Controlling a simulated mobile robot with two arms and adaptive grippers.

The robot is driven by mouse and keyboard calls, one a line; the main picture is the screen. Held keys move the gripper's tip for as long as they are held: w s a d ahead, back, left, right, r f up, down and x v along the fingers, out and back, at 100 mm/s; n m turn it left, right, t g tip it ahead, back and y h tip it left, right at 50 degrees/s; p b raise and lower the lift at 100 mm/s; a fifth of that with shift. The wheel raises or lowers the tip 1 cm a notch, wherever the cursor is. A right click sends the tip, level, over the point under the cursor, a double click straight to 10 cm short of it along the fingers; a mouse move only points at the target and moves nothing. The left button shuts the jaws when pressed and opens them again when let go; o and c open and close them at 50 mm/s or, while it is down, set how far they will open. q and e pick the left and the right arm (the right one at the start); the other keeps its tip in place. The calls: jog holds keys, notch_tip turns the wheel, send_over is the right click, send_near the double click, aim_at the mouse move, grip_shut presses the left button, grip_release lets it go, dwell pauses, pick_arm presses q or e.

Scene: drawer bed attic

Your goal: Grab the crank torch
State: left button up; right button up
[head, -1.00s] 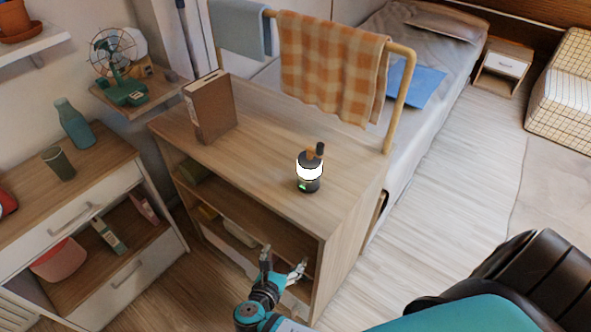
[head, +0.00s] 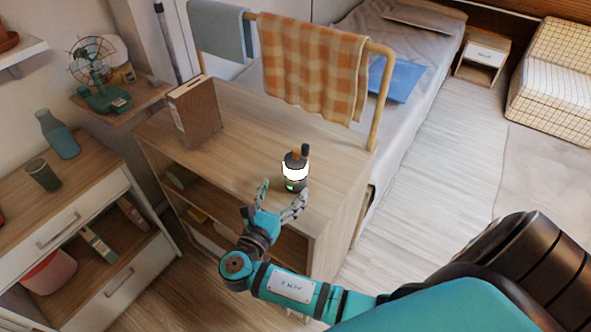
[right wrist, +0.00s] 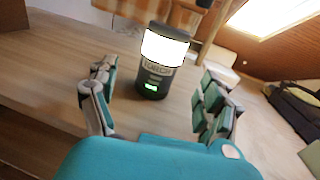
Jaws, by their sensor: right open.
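My right gripper (head: 281,193) is open, just in front of the torch. In the right wrist view the torch (right wrist: 160,62) stands ahead, between and beyond the spread fingers (right wrist: 160,105). They do not appear to touch it. My left gripper is not in view.
A brown binder (head: 195,110) stands on the shelf unit (head: 240,115) to the left. A checked orange towel (head: 312,70) hangs on a rail behind the torch. The top around the torch is otherwise clear. A drawer unit (head: 85,200) is at the left.

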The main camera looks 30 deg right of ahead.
aim_at(291, 180)
jog(key=x, duration=0.2)
jog(key=p+x, duration=0.1)
jog(key=x, duration=0.4)
jog(key=shift+w+d+f, duration=0.15)
jog(key=shift+d+f, duration=0.2)
jog(key=shift+a, duration=0.1)
jog(key=c, duration=1.3)
jog(key=shift+c, duration=0.3)
jog(key=shift+r, duration=0.15)
